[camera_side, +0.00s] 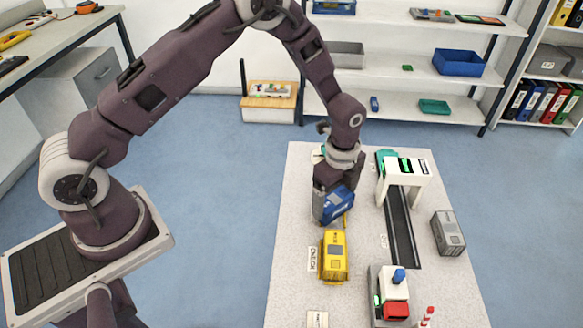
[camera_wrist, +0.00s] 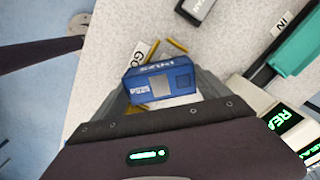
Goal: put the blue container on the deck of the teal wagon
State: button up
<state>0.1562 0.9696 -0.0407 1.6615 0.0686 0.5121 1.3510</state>
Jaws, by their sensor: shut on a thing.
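The blue container (camera_side: 338,205) is between the fingers of my gripper (camera_side: 330,198), which is shut on it. In the wrist view the container (camera_wrist: 160,82) shows its blue face with white lettering and a grey panel, tilted slightly, between the fingers (camera_wrist: 168,92). Yellow marks lie on the table around it; I cannot tell whether it touches the table. A teal body, apparently the teal wagon (camera_side: 384,156), stands at the far side, partly hidden behind the white gantry. Teal also shows at the right of the wrist view (camera_wrist: 298,52). Its deck is not clearly visible.
The white gantry crane (camera_side: 405,172) spans a dark track (camera_side: 401,225) to the right.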

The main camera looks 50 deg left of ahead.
aim_at(335, 199)
notch_tip(335, 199, up, 8)
jog(key=shift+f, duration=0.2)
dwell(0.3)
jog(key=s+a+r+n, duration=0.2)
jog(key=a+n, duration=0.4)
jog(key=n, duration=0.3)
jog(key=s+a+r+n, duration=0.3)
jog(key=s+a+n, duration=0.2)
jog(key=n, duration=0.4)
jog(key=shift+s+a+r, duration=0.15)
jog(key=shift+a+r, duration=0.15)
jog(key=shift+a, duration=0.4)
